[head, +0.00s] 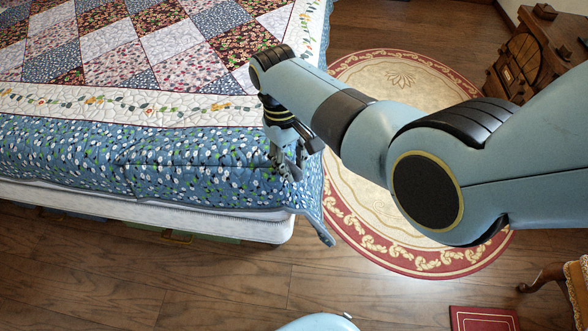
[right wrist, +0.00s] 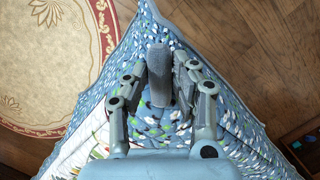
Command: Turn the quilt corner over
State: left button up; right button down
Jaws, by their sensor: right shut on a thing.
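The quilt (head: 150,60) lies over the bed, with a patchwork of diamonds, a cream floral band and a blue floral border. Its near right corner (head: 312,190) hangs at the mattress corner, the tip dangling past the edge. My right gripper (head: 286,166) points down at this corner and is shut on the quilt. In the right wrist view, the quilt corner (right wrist: 158,75) is pinched up into a fold between the two fingers of my right gripper (right wrist: 160,88), and cloth spreads out on both sides. My left gripper is not in view.
The white mattress edge (head: 180,213) shows below the quilt, with storage items under the bed. A round red-bordered rug (head: 400,250) lies on the wood floor to the right. A wooden cabinet (head: 535,50) stands at the upper right, a chair (head: 575,285) at the lower right.

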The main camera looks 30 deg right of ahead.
jog(key=shift+g, duration=0.9)
jog(key=v, duration=0.6)
jog(key=shift+a, duration=0.1)
pick_arm(q)
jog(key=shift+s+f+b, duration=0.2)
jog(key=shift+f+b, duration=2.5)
jog(key=shift+b, duration=0.4)
pick_arm(e)
jog(key=w+r+g+h, duration=0.1)
jog(key=w+r+g, duration=0.2)
jog(key=r, duration=0.5)
jog(key=shift+w+a+r, duration=0.2)
jog(key=shift+w+a, duration=0.25)
jog(key=shift+w, duration=0.25)
